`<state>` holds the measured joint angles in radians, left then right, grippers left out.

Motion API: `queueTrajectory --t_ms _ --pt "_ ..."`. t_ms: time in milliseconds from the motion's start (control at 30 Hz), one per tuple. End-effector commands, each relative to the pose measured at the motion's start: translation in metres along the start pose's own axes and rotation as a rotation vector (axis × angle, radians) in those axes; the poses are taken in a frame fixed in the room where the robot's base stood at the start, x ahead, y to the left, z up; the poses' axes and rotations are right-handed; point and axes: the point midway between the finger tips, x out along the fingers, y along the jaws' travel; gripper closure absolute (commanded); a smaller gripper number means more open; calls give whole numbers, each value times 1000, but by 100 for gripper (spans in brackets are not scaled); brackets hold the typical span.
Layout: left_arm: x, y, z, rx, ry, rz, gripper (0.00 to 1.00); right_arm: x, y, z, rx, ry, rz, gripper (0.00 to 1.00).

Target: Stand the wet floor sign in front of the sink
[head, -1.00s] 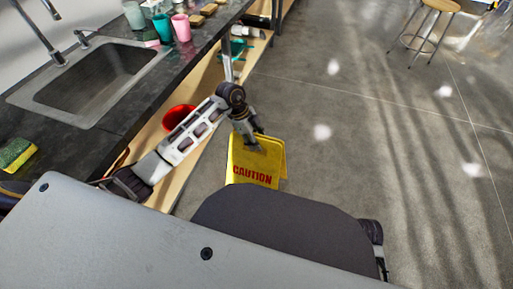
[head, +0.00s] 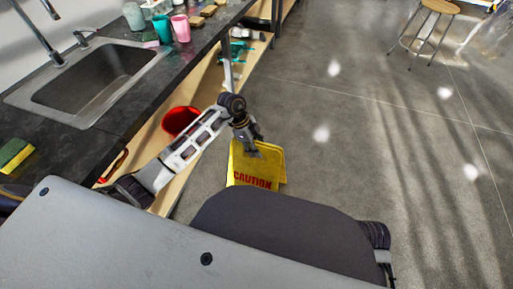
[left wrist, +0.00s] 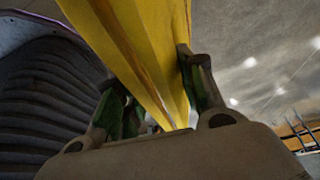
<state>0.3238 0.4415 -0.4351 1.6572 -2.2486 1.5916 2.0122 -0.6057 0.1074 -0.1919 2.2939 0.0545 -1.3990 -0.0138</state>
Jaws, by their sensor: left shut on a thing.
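The yellow wet floor sign (head: 262,170), with CAUTION in red, is upright by the front of my base in the head view. My own body hides its lower part, so I cannot tell whether it touches the floor. My left gripper (head: 248,145) is shut on its top edge. In the left wrist view the yellow panels (left wrist: 150,50) run between the two fingers (left wrist: 160,100). The sink (head: 88,80) is set in the dark counter at the left, and the sign is to its right and nearer to me. My right gripper is not in view.
The dark counter (head: 110,135) carries cups (head: 181,28) and a sponge (head: 15,154). A red bowl-like thing (head: 181,121) is on the shelf below, close to my left arm. A stool (head: 428,30) stands far right. The grey floor (head: 370,130) between is clear.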

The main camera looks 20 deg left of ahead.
Motion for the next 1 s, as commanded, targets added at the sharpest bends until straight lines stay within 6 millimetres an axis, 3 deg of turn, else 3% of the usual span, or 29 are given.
queueTrajectory --t_ms 300,333,500,1000 --pt "0 -1 0 1 2 -2 100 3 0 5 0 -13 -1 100" --pt "1 0 1 0 0 0 59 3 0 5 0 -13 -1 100" --pt "1 0 1 0 0 0 40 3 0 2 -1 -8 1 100" --pt "-2 0 0 0 0 0 40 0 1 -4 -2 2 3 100"
